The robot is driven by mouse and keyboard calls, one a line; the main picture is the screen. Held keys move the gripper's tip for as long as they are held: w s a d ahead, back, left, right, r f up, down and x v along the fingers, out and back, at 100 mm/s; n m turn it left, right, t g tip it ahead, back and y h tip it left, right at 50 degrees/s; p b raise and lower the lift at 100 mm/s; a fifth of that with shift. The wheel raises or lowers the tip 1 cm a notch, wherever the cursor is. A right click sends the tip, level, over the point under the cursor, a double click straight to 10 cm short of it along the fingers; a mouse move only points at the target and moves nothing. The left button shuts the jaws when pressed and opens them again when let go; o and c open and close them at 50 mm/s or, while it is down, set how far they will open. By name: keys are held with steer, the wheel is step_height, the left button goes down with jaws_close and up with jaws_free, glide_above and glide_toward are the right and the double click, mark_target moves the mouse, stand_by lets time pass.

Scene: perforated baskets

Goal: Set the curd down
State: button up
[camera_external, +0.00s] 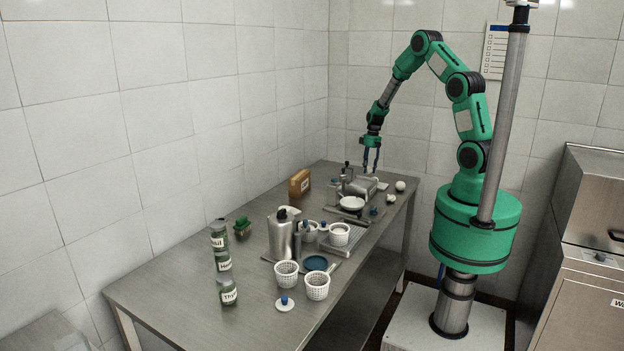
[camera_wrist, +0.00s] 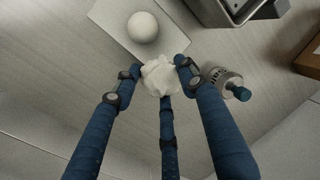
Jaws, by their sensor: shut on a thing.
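My gripper (camera_wrist: 160,84) has three blue fingers closed around a lumpy white curd (camera_wrist: 158,72) in the wrist view. In the external view my gripper (camera_external: 371,161) points down above the far end of the metal table (camera_external: 190,284). The curd cannot be made out between the fingers there. In the wrist view a smooth white ball (camera_wrist: 142,27) rests on a pale flat sheet (camera_wrist: 112,22), just beyond the held curd and apart from it.
A bottle with a teal cap (camera_wrist: 226,80) stands right of the fingers, near a metal container (camera_wrist: 212,12) and a brown box (camera_wrist: 309,60). White perforated baskets (camera_external: 287,274) and a metal jug (camera_external: 281,236) stand nearer the front.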

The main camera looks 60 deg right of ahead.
steer(key=shift+r, duration=0.6)
step_height(320, 180, up, 4)
steer(key=shift+r, duration=0.1)
steer(key=s+a+n, duration=0.1)
steer(key=s+a, duration=0.4)
steer(key=s, duration=0.6)
steer(key=s+a+f+n, duration=0.1)
steer(key=s+a, duration=0.5)
steer(key=s, duration=0.5)
steer(key=s+a+f+n+b, duration=0.1)
steer(key=s+a, duration=0.5)
steer(key=s, duration=0.6)
steer(key=shift+g, duration=0.3)
steer(key=shift+f, duration=1.6)
steer(key=shift+w+d, duration=0.1)
steer(key=w+d, duration=0.2)
steer(key=w, duration=0.2)
steer(key=w+d+f, duration=0.1)
steer(key=w+d, duration=0.1)
steer(key=w, duration=0.3)
steer(key=w+d, duration=0.3)
steer(key=w, duration=0.2)
steer(key=shift+w+f+b, duration=0.1)
steer(key=shift+f+b, duration=0.15)
steer(key=shift+b, duration=0.1)
